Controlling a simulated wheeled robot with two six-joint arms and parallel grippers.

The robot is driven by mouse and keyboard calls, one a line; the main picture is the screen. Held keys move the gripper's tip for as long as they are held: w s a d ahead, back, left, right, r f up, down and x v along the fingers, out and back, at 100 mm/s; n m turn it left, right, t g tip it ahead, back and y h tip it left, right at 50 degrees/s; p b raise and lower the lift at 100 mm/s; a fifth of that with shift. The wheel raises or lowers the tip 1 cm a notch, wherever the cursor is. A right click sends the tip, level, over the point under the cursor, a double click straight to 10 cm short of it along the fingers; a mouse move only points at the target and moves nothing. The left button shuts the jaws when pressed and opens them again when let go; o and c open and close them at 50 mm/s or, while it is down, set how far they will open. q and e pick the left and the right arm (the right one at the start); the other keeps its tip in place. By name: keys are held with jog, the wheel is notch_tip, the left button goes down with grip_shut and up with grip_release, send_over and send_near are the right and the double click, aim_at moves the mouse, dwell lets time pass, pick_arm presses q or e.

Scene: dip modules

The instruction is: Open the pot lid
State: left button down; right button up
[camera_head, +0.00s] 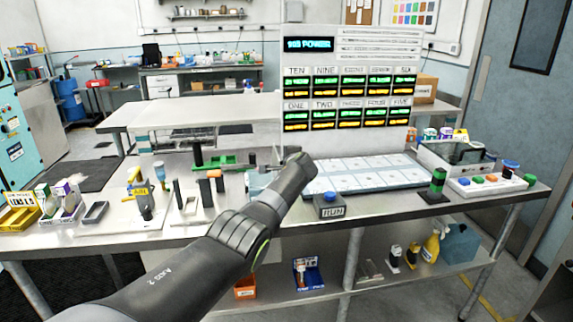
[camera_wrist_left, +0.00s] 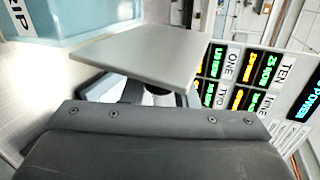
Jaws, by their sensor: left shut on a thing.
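In the left wrist view a flat grey square lid (camera_wrist_left: 140,52) is close in front of my left gripper (camera_wrist_left: 145,95). The gripper is shut on the lid, with the grip itself mostly hidden below the plate. A pale blue pot (camera_wrist_left: 75,22) with a label ending in "RIP" is beside and beyond the lid, and its top is partly cut off. In the head view the blue pot (camera_head: 257,182) stands on the bench, partly behind my left arm. The left gripper (camera_head: 272,163) is there, small and partly hidden by its own wrist. My right gripper is not in view.
A lit display board (camera_head: 350,90) and a white panel of tiles (camera_head: 368,175) stand right of the arm. A RUN button box (camera_head: 330,206) is near the front edge. Small racks and tools, including a green fixture (camera_head: 215,161), crowd the bench to the left.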

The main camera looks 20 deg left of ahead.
pick_arm(q)
jog(key=c, duration=1.2)
grip_release()
jog(key=v, duration=1.7)
jog(key=shift+s, duration=0.2)
